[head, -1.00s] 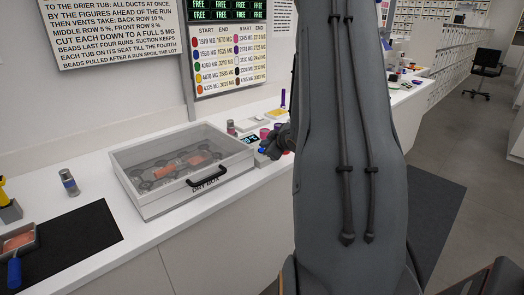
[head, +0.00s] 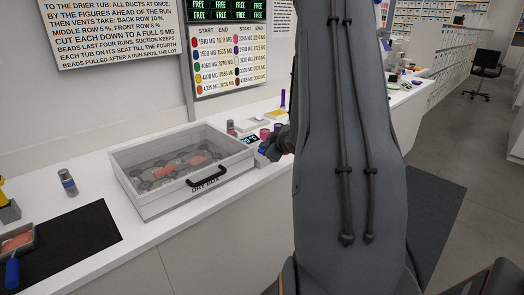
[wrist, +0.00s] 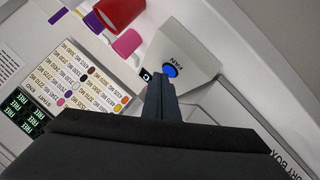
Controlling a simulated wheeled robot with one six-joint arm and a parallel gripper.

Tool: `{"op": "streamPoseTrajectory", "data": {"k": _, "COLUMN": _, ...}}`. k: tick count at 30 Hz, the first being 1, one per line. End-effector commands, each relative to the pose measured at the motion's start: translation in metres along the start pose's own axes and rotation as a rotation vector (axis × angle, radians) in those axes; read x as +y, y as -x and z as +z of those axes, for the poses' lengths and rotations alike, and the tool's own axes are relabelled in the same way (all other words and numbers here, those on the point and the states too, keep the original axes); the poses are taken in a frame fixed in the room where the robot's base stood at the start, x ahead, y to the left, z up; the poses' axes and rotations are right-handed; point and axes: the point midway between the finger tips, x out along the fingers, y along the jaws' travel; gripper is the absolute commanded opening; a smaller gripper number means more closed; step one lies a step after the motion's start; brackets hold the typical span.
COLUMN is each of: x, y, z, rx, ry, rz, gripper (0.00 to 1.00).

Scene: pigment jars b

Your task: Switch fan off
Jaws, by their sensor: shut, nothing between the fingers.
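The fan control (wrist: 190,52) is a pale box with the word FAN, a round blue button (wrist: 171,71) and a small dark display beside it, seen in the wrist view. My gripper (wrist: 162,82) is shut and empty, its fingertips right at the near edge of the blue button; I cannot tell if they touch it. In the head view my gripper (head: 272,147) is small, partly hidden by my arm, and close to the fan control's lit display (head: 251,141).
The clear-lidded dry box (head: 180,165) with a black handle stands left of the gripper. A red jar (wrist: 118,12) and pink and purple items lie near the fan control. A small jar (head: 68,182) and black mat (head: 75,240) are at the left.

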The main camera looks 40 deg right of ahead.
Motion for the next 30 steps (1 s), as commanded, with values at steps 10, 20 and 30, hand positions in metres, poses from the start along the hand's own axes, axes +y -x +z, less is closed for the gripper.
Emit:
{"op": "streamPoseTrajectory", "data": {"k": 10, "x": 0.001, "y": 0.001, "z": -0.001, "rx": 0.000, "ry": 0.000, "rz": 0.000, "gripper": 0.00}}
{"op": "streamPoseTrajectory", "data": {"k": 20, "x": 0.009, "y": 0.012, "z": -0.009, "rx": 0.000, "ry": 0.000, "rz": 0.000, "gripper": 0.00}}
{"op": "streamPoseTrajectory", "data": {"k": 30, "x": 0.009, "y": 0.013, "z": -0.009, "rx": 0.000, "ry": 0.000, "rz": 0.000, "gripper": 0.00}}
